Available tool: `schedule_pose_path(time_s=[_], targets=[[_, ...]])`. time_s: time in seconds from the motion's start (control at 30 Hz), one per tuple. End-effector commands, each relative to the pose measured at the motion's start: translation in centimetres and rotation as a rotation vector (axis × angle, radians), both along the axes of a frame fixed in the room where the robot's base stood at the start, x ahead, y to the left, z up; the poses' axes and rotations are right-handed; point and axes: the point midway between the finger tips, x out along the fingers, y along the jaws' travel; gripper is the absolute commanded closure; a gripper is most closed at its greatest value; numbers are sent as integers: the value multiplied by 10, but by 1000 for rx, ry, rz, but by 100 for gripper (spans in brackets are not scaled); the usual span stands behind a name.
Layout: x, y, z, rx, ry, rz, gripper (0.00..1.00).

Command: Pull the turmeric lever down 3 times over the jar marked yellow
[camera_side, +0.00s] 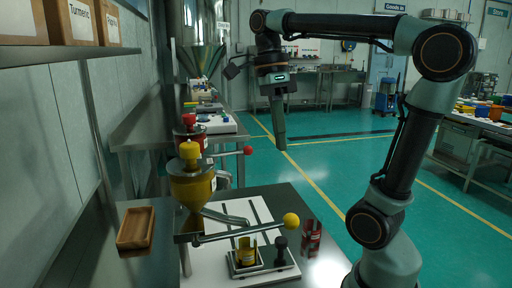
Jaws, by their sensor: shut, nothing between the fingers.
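The turmeric dispenser (190,184) is a yellow hopper with a yellow lid at the left of the bench. Its lever (245,231) is a grey rod reaching right, ending in a yellow ball knob (291,220). A small jar with a yellow marking (246,254) stands upright in a holder (262,270) below the lever. My gripper (280,145) hangs above and behind the bench, pointing down. It is shut and empty, well clear of the lever and knob.
A red-marked jar (312,238) stands right of the holder. A black knob (281,245) stands beside the yellow jar. A red dispenser (188,132) with a red-knobbed lever (247,150) is behind. A wooden tray (136,228) lies left. A shelf (60,54) holds labelled boxes.

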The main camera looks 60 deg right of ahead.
Motion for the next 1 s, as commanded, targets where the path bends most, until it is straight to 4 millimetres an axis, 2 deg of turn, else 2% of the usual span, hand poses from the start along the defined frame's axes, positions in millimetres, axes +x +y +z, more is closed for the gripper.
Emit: schedule_pose_path(time_s=[0.27, 0.8, 1.0], targets=[[-3, 1, -13, 0, 0, 2, 100], [-22, 4, -106, 3, 2, 3, 100], [-26, 5, -129, 2, 0, 3, 100]])
